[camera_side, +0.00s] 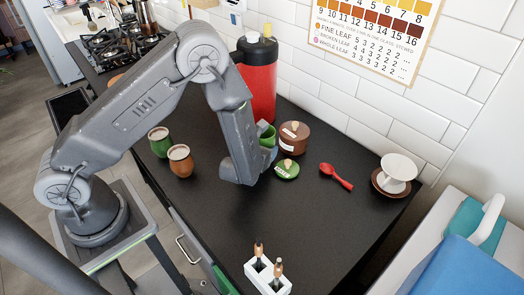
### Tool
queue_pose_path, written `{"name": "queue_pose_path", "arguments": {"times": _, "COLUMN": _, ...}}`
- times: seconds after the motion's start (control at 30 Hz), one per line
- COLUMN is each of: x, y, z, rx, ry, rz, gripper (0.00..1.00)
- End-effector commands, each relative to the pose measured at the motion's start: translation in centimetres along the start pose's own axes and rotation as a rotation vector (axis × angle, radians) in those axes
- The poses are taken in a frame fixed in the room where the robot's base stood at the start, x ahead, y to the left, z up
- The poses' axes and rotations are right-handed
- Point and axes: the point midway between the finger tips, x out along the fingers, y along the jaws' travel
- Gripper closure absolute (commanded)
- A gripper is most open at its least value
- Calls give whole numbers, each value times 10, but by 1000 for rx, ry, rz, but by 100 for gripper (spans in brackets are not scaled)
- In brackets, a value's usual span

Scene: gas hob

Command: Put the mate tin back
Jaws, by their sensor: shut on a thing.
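A green tin (265,131) shows partly behind my gripper (268,152), in front of the red flask. My gripper is shut on this green tin, and the arm hides much of it. Whether the tin's base touches the counter cannot be told. A green lid (287,170) with a pale knob and a label lies on the counter just right of my gripper. A brown tin (295,140) with a pale knob and a white label stands close behind the lid, right of the green tin.
A red flask (261,85) stands behind my gripper. Left are a green cup (159,145) and an orange cup (181,163). Right are a red spoon (337,178) and a white dripper (398,170). A white holder (266,278) stands in front. The black counter (310,225) is clear between.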

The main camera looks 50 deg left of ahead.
Motion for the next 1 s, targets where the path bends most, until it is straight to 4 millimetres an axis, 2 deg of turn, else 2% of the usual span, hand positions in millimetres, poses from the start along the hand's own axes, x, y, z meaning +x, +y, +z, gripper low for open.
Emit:
{"name": "queue_pose_path", "arguments": {"times": 0.1, "x": 4, "y": 0, "z": -9, "rx": -1, "ry": -2, "rz": -1, "gripper": 62}}
{"name": "queue_pose_path", "arguments": {"times": 0.5, "x": 6, "y": 0, "z": -12, "rx": -1, "ry": -2, "rz": -1, "gripper": 62}}
{"name": "queue_pose_path", "arguments": {"times": 0.53, "x": 6, "y": 0, "z": -12, "rx": -1, "ry": -2, "rz": -1, "gripper": 32}}
{"name": "queue_pose_path", "arguments": {"times": 0.6, "x": 6, "y": 0, "z": -12, "rx": -1, "ry": -2, "rz": -1, "gripper": 25}}
{"name": "queue_pose_path", "arguments": {"times": 0.93, "x": 4, "y": 0, "z": -9, "rx": -2, "ry": -3, "rz": -1, "gripper": 23}}
{"name": "queue_pose_path", "arguments": {"times": 1.0, "x": -3, "y": -1, "z": -9, "rx": 0, "ry": -1, "rz": -3, "gripper": 23}}
